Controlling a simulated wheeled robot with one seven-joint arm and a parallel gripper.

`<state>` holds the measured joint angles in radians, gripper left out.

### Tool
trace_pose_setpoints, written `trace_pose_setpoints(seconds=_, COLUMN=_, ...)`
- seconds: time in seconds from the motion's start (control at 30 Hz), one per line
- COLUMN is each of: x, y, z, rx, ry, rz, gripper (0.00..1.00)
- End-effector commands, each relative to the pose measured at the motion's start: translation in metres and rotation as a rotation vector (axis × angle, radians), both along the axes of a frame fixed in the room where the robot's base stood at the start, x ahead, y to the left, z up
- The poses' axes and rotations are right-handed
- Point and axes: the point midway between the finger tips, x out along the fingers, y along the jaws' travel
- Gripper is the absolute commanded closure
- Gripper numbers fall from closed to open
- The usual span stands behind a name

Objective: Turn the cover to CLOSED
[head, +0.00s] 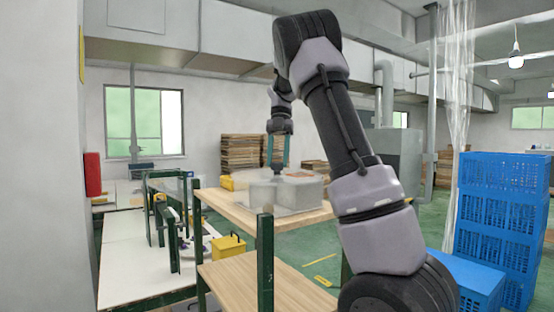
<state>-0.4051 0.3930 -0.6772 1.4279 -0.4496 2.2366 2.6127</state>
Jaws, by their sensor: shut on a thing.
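A low grey box-like unit (300,193) sits on a wooden-topped table in the middle of the head view. It appears to bear the cover (264,191), a pale, partly see-through part. No CLOSED marking can be read at this size. My gripper (277,163) points straight down over the unit, with its teal fingers shut on a small dark part at the cover's top. The fingertips' contact is too small to see clearly. A small orange-brown patch (300,176) shows on top of the unit, to the right of the fingers.
The wooden table (235,206) has a bare strip at its front left. A lower wooden shelf (240,282) and a green post (265,262) stand nearer. A yellow box (229,246) is to the left. Blue crates (500,215) are stacked at the right. Wooden stacks (240,152) stand behind.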

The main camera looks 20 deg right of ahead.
Motion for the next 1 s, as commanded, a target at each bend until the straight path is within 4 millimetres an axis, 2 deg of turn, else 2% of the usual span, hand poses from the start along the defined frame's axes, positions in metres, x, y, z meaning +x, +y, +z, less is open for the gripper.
trace_pose_setpoints(seconds=0.17, x=0.000, y=-0.001, z=0.001, rx=-0.001, ry=-0.003, rz=-0.002, gripper=1.00)
trace_pose_setpoints(seconds=0.2, x=0.000, y=-0.001, z=0.001, rx=-0.001, ry=-0.003, rz=-0.002, gripper=0.43)
trace_pose_setpoints(seconds=0.23, x=0.000, y=-0.001, z=0.001, rx=-0.001, ry=-0.003, rz=-0.002, gripper=0.31)
trace_pose_setpoints(seconds=0.27, x=0.000, y=-0.001, z=0.001, rx=-0.001, ry=-0.003, rz=-0.002, gripper=0.24)
trace_pose_setpoints(seconds=0.67, x=0.003, y=-0.002, z=0.006, rx=-0.002, ry=-0.002, rz=0.000, gripper=0.24)
trace_pose_setpoints(seconds=1.0, x=0.020, y=-0.013, z=0.054, rx=-0.002, ry=-0.001, rz=-0.003, gripper=0.24)
